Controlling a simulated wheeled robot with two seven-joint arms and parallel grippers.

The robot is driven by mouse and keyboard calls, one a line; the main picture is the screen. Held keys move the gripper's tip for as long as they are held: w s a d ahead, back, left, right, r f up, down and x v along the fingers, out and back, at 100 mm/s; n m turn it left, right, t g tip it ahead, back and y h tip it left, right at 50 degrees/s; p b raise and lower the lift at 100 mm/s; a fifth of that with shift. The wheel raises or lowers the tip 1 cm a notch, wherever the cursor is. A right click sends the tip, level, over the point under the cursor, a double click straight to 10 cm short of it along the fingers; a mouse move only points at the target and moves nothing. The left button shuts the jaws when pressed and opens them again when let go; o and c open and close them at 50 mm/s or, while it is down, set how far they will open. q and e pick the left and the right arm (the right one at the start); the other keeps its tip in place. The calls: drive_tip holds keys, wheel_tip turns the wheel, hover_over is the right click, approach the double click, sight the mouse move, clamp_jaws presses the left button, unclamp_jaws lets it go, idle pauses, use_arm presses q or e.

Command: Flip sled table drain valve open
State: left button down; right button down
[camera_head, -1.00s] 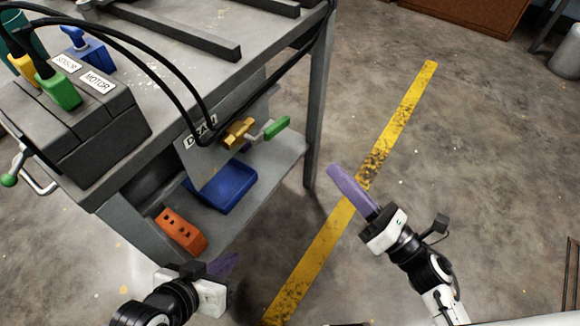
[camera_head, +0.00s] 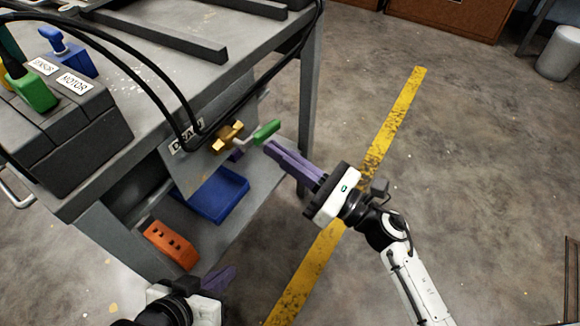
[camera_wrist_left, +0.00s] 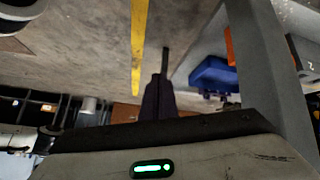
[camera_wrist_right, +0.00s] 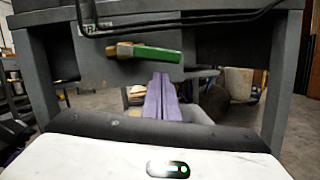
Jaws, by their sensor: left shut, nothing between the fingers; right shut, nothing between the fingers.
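The drain valve has a brass body (camera_head: 227,137) and a lever with a green grip (camera_head: 265,131), mounted on a grey plate with a drain label (camera_head: 187,137) under the sled table (camera_head: 150,130). In the right wrist view the green grip (camera_wrist_right: 158,54) lies roughly level, just above the fingertips. My right gripper (camera_head: 268,148) is shut and empty, its purple fingers pointing at the grip from just below it; I cannot tell whether they touch. My left gripper (camera_head: 230,272) is shut and empty, low in front of the table's lower shelf.
A blue tray (camera_head: 218,195) and an orange block (camera_head: 171,245) sit on the lower shelf. Black cables (camera_head: 160,80) hang near the valve. A table leg (camera_head: 309,90) stands behind the grip. Open floor with a yellow line (camera_head: 395,115) lies to the right.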

use_arm(q)
drive_tip(key=shift+a, duration=0.15)
use_arm(e)
drive_tip(key=shift+w+d+r, duration=0.1)
drive_tip(key=shift+r, duration=0.5)
use_arm(q)
drive_tip(key=d+b, duration=0.1)
drive_tip(key=b, duration=0.2)
drive_tip(key=shift+w+d+f+m+g+h, duration=0.2)
drive_tip(key=shift+d+f+m+g+h, duration=0.1)
drive_tip(key=shift+d, duration=0.05)
use_arm(e)
drive_tip(key=n, duration=0.1)
drive_tip(key=r+n, duration=0.1)
drive_tip(key=n, duration=0.1)
drive_tip(key=shift+w+d+r+n+g+y, duration=0.3)
drive_tip(key=shift+w+r+g, duration=0.05)
drive_tip(key=shift+w+g, duration=0.05)
